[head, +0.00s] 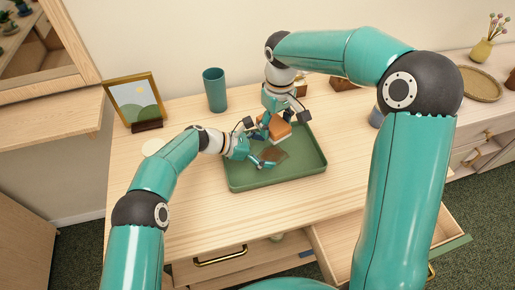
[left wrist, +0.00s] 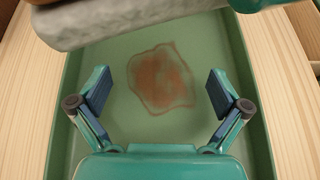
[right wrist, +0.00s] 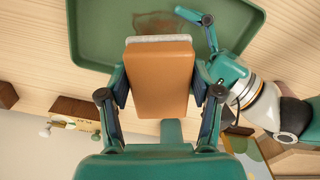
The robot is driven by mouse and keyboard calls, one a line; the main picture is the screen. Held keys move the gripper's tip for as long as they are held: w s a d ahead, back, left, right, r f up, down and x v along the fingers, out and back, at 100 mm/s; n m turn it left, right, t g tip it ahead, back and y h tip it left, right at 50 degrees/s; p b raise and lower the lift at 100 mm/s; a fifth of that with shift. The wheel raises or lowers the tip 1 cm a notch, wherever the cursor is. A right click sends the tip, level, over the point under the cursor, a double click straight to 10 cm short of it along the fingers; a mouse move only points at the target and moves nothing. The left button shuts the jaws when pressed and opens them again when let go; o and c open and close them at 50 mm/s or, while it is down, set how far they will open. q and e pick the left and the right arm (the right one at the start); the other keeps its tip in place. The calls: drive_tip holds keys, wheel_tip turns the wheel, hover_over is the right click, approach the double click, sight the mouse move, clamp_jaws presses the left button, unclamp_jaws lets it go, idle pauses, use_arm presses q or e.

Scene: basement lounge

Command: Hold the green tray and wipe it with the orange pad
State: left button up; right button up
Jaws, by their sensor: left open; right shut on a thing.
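The green tray (head: 300,170) lies on the wooden dresser top, with a brown-red stain (left wrist: 162,80) on its floor. My left gripper (head: 262,157) is open over the tray; in the left wrist view its fingers (left wrist: 160,95) stand apart on either side of the stain, with nothing between them. My right gripper (right wrist: 163,95) is shut on the orange pad (right wrist: 158,80), which has a pale grey layer on its far end. In the head view the pad (head: 277,129) is above the back part of the tray, near my left gripper. Whether the pad touches the tray is unclear.
A teal cup (head: 215,90) and a framed picture (head: 137,101) stand at the back left. A grey-blue cup (head: 376,117) stands right of the tray, partly behind my right arm. A drawer (head: 335,250) is open below.

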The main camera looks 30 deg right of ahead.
use_arm(q)
drive_tip(key=shift+s+d+f, duration=0.1)
drive_tip(key=shift+d+f, duration=0.05)
drive_tip(key=shift+d, duration=0.15)
clamp_jaws()
idle(0.5)
drive_tip(key=c, duration=1.9)
unclamp_jaws()
drive_tip(key=o, duration=1.6)
drive_tip(key=shift+c, duration=0.6)
